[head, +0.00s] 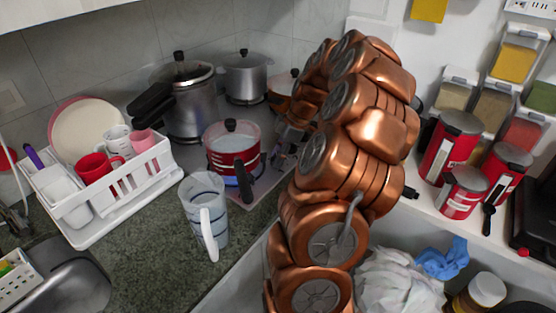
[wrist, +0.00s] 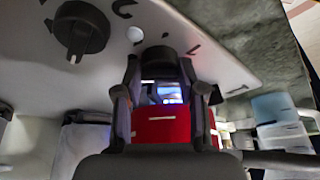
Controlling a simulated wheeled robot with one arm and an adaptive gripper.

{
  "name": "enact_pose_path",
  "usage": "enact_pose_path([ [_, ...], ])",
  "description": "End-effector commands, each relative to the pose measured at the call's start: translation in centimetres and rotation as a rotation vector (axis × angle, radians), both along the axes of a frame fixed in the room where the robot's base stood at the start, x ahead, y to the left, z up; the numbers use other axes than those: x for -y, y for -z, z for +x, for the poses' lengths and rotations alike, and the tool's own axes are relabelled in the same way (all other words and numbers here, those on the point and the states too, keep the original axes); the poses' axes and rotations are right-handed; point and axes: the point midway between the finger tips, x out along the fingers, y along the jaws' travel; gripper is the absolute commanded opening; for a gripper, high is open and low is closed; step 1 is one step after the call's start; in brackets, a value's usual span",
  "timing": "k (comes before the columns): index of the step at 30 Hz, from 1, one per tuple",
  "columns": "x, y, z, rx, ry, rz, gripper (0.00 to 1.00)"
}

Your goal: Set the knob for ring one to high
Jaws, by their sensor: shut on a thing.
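In the wrist view my gripper (wrist: 158,75) is shut on a dark stove knob (wrist: 158,56), between its two fingers. A second black knob (wrist: 80,27) sits free to the left on the pale control panel (wrist: 190,30). Dark marks and a small white button (wrist: 135,34) are by the knobs. The held knob's pointer is hidden, so I cannot tell its setting or ring number. In the head view my gripper (head: 284,150) is at the stove's right edge, partly hidden by my copper arm. The stove (head: 262,183) bears the red pot (head: 232,148), with blue flame under it.
A grey pressure cooker (head: 185,100) and a steel pot (head: 245,77) stand behind the red pot. A clear jug (head: 204,210) stands near the counter edge. A white dish rack (head: 98,205) is at left. Red canisters (head: 452,145) stand on the right shelf.

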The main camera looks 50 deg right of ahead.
Motion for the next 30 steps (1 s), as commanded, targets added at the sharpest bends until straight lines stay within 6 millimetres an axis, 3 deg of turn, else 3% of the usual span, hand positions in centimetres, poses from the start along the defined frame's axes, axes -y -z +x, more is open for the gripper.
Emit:
enact_pose_path([
  [8, -0.1, 0.1, -0.1, -0.003, 0.002, 0.003, 0.05],
  [9, -0.1, 0.1, -0.1, -0.003, 0.002, 0.003, 0.41],
  [16, 0.0, 0.0, 0.0, -0.002, 0.001, 0.002, 0.65],
  [26, 0.0, -0.1, -0.1, -0.001, 0.001, 0.001, 0.65],
  [30, 0.4, -1.1, -0.2, 0.002, 0.002, -0.002, 0.65],
])
